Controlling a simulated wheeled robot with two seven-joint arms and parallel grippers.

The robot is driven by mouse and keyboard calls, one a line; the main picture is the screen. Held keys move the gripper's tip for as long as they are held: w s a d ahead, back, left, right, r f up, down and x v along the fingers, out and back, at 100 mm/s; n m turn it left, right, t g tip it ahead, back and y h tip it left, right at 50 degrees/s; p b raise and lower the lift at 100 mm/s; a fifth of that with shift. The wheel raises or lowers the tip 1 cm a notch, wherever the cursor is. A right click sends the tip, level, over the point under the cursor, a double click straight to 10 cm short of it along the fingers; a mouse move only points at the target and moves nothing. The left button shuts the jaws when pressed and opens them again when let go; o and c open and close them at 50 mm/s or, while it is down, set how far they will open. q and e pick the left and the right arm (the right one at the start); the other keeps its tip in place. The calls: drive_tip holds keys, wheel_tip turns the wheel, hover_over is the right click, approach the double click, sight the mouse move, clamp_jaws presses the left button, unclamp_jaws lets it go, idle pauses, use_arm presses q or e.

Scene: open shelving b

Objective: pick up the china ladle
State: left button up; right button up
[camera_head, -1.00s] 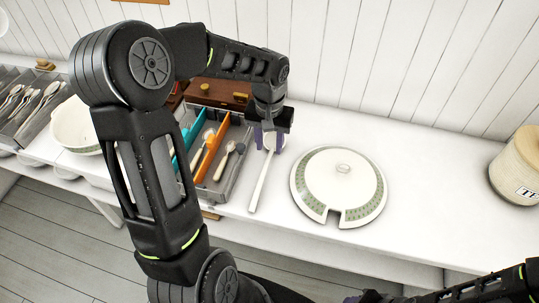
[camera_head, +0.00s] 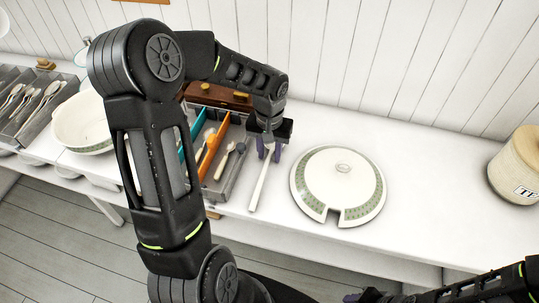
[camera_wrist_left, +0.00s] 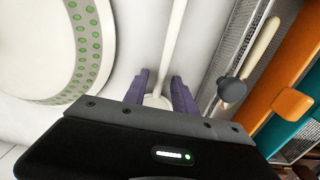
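The china ladle is white with a long thin handle (camera_head: 259,187). It lies on the white counter between the lidded dish and the cutlery tray, its handle toward the front edge. In the left wrist view the handle (camera_wrist_left: 174,38) runs up from between my fingers. My left gripper (camera_head: 269,153) is over the bowl end, pointing down. In the wrist view its purple fingers (camera_wrist_left: 160,88) stand apart, one on each side of the ladle's bowl (camera_wrist_left: 157,101), which is partly hidden by the gripper body. My right gripper (camera_head: 368,297) is only partly visible at the bottom edge.
A white lid with a green patterned rim (camera_head: 338,180) lies close to the right of the ladle. A grey cutlery tray (camera_head: 226,183) with orange and teal dividers is close to the left. A wooden box (camera_head: 222,96) stands behind. A canister (camera_head: 518,165) is at the far right.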

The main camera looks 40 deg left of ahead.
use_arm(q)
clamp_jaws()
drive_tip(key=shift+r, duration=0.15)
idle(0.5)
wheel_tip(320, 180, up, 10)
drive_tip(key=shift+b, duration=0.45)
idle(0.6)
